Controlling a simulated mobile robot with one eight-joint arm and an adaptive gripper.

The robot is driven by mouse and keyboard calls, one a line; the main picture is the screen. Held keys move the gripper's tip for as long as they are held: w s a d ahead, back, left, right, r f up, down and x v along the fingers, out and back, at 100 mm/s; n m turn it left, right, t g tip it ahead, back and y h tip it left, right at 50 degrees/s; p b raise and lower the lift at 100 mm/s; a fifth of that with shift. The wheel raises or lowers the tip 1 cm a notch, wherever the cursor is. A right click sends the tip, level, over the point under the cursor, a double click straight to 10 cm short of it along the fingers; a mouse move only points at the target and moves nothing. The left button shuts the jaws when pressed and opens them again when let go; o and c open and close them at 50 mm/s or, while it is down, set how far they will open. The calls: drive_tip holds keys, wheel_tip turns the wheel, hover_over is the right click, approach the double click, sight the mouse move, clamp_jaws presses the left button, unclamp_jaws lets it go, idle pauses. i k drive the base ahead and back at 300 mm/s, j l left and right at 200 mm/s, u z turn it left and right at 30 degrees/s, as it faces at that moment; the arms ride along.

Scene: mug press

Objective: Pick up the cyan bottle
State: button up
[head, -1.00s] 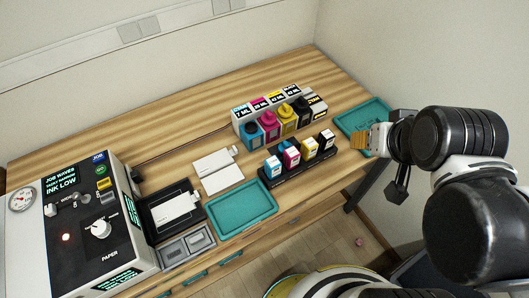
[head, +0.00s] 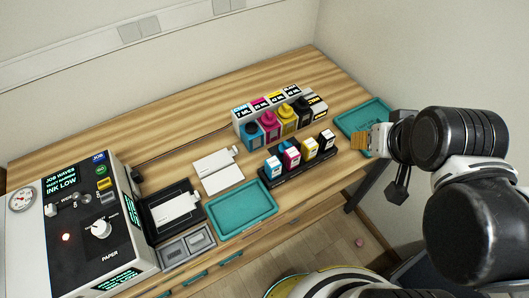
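The cyan bottle (head: 253,133) stands at the left end of a row of ink bottles, in front of a white labelled block (head: 243,112). Magenta, yellow and black bottles stand to its right. My gripper (head: 359,142) is at the right, over the near edge of the right teal tray, well apart from the cyan bottle. Its tan finger pads point left; the gap between them does not show. Nothing is seen held in it.
A black rack (head: 298,173) with several small cartridges, one cyan-marked, stands in front of the bottles. Teal trays lie at the right (head: 377,107) and front middle (head: 262,194). A printing machine (head: 90,225) fills the left. The table's back left (head: 170,115) is clear.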

sight(273, 165)
drive_tip(key=k+u, duration=0.25)
drive_tip(key=k, duration=0.3)
drive_tip(key=k+j+u, duration=0.15)
drive_tip(key=k+u, duration=0.15)
drive_tip(key=k, duration=0.25)
